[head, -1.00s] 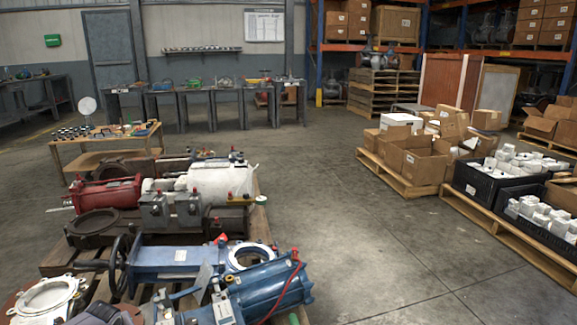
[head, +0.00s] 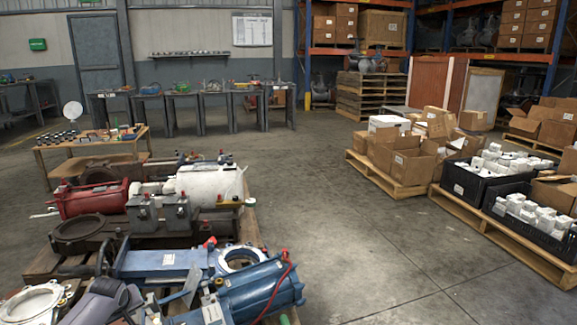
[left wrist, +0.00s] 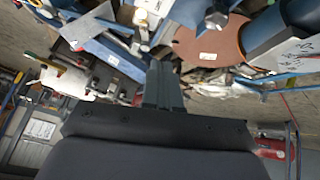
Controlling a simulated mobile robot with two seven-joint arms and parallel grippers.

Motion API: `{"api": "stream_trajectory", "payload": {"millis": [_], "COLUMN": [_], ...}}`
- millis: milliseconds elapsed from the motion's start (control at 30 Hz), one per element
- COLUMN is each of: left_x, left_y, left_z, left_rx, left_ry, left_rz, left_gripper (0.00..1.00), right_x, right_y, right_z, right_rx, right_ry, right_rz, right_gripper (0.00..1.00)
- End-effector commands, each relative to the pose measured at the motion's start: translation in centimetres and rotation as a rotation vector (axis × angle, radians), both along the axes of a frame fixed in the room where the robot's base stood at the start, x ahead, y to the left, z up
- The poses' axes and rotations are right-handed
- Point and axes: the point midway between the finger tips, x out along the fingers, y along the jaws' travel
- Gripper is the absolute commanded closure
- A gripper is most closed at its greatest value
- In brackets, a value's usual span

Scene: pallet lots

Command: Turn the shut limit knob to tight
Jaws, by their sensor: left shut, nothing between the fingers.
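No shut limit knob can be made out for certain. Several valve actuators lie on a pallet at the lower left of the head view. They include a blue cylinder actuator (head: 250,288) with a red cap and red cable, a blue actuator with a white ring flange (head: 165,263), a white actuator (head: 210,181) and a red one (head: 92,200). Small red and yellow-green fittings sit on some of them, too small to read. My left gripper (left wrist: 163,85) shows in the left wrist view, fingers together and empty, with valve parts beyond. My right gripper is not in view.
A wooden table (head: 92,143) with small parts stands behind the actuators. Cartons on a pallet (head: 395,181) and black crates (head: 483,184) of white boxes stand at the right. Open concrete floor (head: 330,220) lies between. Workbenches and racks line the back.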

Motion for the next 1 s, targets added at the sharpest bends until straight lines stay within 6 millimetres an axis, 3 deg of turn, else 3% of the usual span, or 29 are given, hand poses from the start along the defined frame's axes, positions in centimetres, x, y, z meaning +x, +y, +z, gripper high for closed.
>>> {"api": "stream_trajectory", "payload": {"millis": [467,1000], "left_x": [0.3,-3.1], "left_y": [0.8,2.1], "left_z": [0.5,-2.9], "left_rx": [0.009,-0.008], "left_ry": [-0.005,0.098], "left_rz": [0.028,0.082], "left_gripper": [1.00,1.00], "right_x": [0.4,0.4], "right_y": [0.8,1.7], "right_z": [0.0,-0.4], "right_rx": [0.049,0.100], "right_ry": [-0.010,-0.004], "right_rz": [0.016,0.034], "right_gripper": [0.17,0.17]}}
